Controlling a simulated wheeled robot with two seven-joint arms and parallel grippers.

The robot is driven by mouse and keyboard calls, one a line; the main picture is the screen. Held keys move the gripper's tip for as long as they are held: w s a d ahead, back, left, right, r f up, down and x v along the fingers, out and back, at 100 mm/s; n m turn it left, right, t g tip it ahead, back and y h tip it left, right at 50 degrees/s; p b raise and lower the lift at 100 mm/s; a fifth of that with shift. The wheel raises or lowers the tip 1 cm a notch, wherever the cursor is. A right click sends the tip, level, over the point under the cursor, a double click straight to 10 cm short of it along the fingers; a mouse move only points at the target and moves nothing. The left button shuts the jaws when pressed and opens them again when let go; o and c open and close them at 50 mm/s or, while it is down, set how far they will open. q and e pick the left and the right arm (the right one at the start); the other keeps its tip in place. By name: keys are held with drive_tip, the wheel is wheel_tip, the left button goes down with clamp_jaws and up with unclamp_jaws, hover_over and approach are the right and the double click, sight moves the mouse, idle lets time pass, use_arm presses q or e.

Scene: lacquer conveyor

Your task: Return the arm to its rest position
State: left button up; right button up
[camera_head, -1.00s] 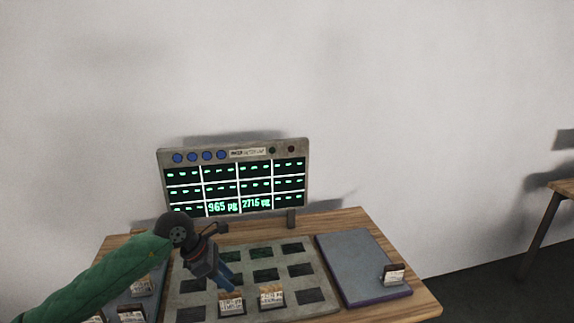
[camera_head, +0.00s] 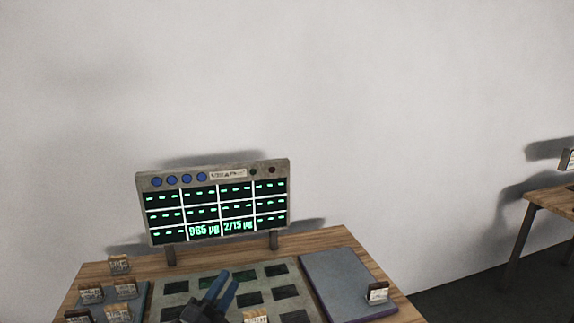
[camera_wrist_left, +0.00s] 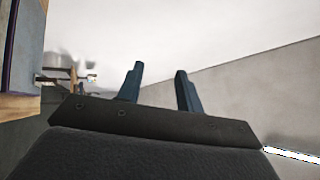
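My left gripper (camera_head: 227,280) shows at the bottom of the head view, in front of the sensor board (camera_head: 171,288), with its dark blue fingers pointing up. In the left wrist view its two fingers (camera_wrist_left: 160,70) stand apart with nothing between them, so it is open and empty. Most of my left arm is below the head view. My right gripper is not in view.
A display panel (camera_head: 212,163) stands behind the board on the wooden table (camera_head: 310,242). Several small labelled blocks (camera_head: 120,264) are at the left, one (camera_head: 256,317) is on the board, and one (camera_head: 377,293) is on the grey-blue pad (camera_head: 340,273) at right. Another table (camera_head: 555,200) is far right.

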use_arm(q)
drive_tip(key=s+a+f+n+g+y, duration=0.3)
drive_tip(key=a+f+n+y, duration=0.1)
drive_tip(key=f+n+y, duration=0.3)
drive_tip(key=s+a+f+n+g+y, duration=0.3)
drive_tip(key=s+a+f+n+y, duration=0.15)
drive_tip(key=f+n, duration=0.35)
drive_tip(key=s+f+n+g+h, duration=0.1)
drive_tip(key=s+f+n+g, duration=0.1)
drive_tip(key=s+f+g, duration=0.5)
drive_tip(key=s+f+n+g+h, duration=0.1)
drive_tip(key=s+f+n+g, duration=0.25)
drive_tip(key=s+f, duration=0.75)
drive_tip(key=s+d+f+g, duration=0.1)
drive_tip(key=s+d+f, duration=0.1)
drive_tip(key=f, duration=0.9)
drive_tip(key=s+d+f+g, duration=0.1)
drive_tip(key=s+d+f, duration=0.2)
drive_tip(key=f, duration=0.8)
drive_tip(key=shift+d+m, duration=0.45)
drive_tip(key=shift+d, duration=0.2)
drive_tip(key=shift+g+h, duration=0.25)
